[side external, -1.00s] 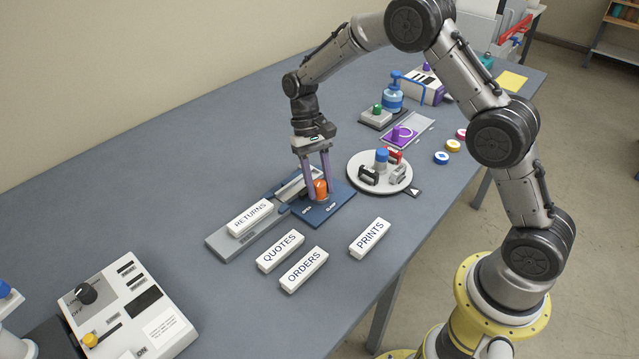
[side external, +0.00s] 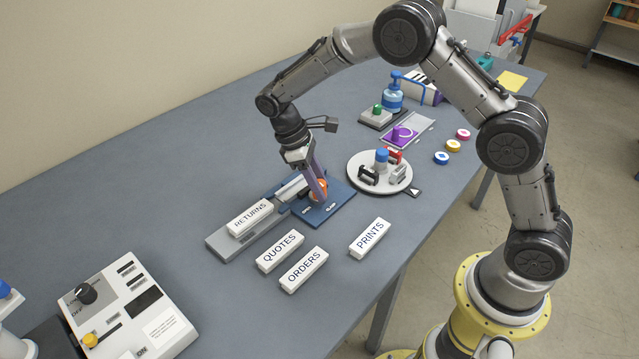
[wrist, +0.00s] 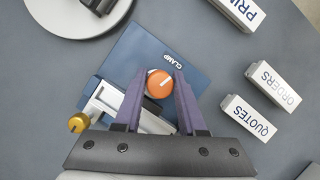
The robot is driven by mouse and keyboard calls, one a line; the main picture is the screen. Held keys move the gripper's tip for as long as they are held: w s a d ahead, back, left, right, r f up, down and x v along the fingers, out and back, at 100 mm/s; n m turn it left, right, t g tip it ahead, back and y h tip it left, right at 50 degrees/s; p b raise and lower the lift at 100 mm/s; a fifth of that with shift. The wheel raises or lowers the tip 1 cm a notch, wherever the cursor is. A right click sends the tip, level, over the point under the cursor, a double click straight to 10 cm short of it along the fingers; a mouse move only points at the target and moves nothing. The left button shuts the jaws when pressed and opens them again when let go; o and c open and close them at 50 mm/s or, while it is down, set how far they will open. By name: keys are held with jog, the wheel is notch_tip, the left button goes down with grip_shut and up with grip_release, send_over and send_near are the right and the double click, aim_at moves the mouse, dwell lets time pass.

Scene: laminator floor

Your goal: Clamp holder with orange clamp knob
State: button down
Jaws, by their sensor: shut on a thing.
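The orange clamp knob (wrist: 160,84) sits on the blue clamp base (wrist: 140,45), which is marked "CLAMP". In the side view the knob (side external: 319,186) is partly covered by my fingers, and the blue base (side external: 322,213) lies flat on the table. My gripper (wrist: 158,88) has its two purple fingers on either side of the knob, shut on it. In the side view my gripper (side external: 320,192) leans down onto the knob. The silver holder (wrist: 110,97) lies beside the knob, partly hidden by my fingers.
White blocks marked RETURNS (side external: 250,217), QUOTES (side external: 281,252), ORDERS (side external: 304,270) and PRINTS (side external: 370,238) lie around the clamp. A round white turntable (side external: 355,182) stands to its right. A white control box (side external: 125,310) is at front left.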

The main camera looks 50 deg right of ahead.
jog(key=shift+n+t+h, duration=0.3)
jog(key=shift+n+h, duration=0.1)
jog(key=shift+n, duration=0.8)
jog(key=c, duration=0.5)
grip_release()
jog(key=v, duration=1.4)
jog(key=shift+s, duration=0.15)
